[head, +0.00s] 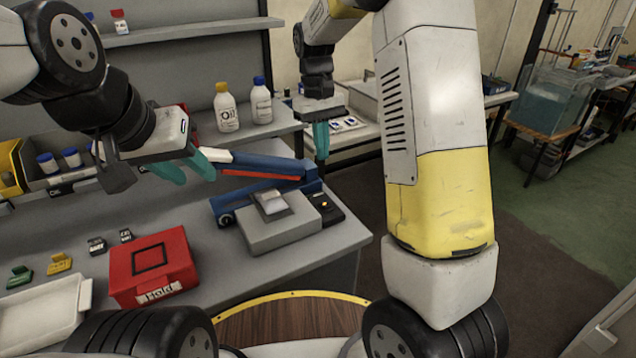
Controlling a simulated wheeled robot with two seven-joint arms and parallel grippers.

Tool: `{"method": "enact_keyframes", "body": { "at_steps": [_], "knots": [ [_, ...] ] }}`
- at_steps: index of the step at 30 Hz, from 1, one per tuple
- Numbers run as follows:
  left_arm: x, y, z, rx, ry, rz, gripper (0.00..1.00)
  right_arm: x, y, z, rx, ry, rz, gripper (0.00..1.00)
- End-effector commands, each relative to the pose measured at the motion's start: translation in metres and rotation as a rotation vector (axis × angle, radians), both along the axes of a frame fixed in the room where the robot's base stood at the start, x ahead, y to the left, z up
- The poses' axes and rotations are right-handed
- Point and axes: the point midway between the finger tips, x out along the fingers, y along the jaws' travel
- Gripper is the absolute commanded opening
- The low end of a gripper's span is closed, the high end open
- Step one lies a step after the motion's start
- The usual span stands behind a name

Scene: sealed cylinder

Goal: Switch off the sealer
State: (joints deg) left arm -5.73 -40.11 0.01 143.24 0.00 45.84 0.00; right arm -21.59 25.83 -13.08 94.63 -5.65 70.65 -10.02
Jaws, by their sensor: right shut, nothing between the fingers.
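The blue sealer (262,166) lies on the grey worktop, with a long blue arm, a red strip and a white end at its left. A black panel (325,208) with a small yellow spot sits at its right front; I cannot tell whether this is the switch. My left gripper (197,176), with teal fingers apart, is open and empty by the white end; I cannot tell if it touches. My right gripper (321,155) is shut and empty, pointing down near the sealer's right end, seemingly above or behind it.
A grey box (280,229) with a pale packet on top stands before the sealer. A red box marked "Hold" (153,265) and a white tray (42,312) are at the left. Bottles (226,108) stand on the shelf behind.

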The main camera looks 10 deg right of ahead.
Motion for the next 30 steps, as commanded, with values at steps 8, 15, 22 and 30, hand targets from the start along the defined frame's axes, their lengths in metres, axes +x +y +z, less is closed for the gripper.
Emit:
{"method": "enact_keyframes", "body": {
  "at_steps": [8,15,22,30],
  "knots": [
    [0.0,0.0,0.0,0.0,0.0,0.0,0.36,-0.002,-0.001,-0.009,-0.001,0.001,-0.001,0.0],
    [0.0,0.0,0.0,0.0,0.0,0.0,0.36,-0.009,-0.003,-0.053,-0.001,0.004,-0.001,0.0],
    [0.0,0.0,0.0,0.0,0.0,0.0,0.36,-0.016,-0.006,-0.101,0.0,0.003,-0.001,0.0],
    [0.0,0.0,0.0,0.0,0.0,0.0,0.36,-0.02,-0.008,-0.134,0.001,0.0,-0.001,0.0]
  ]
}}
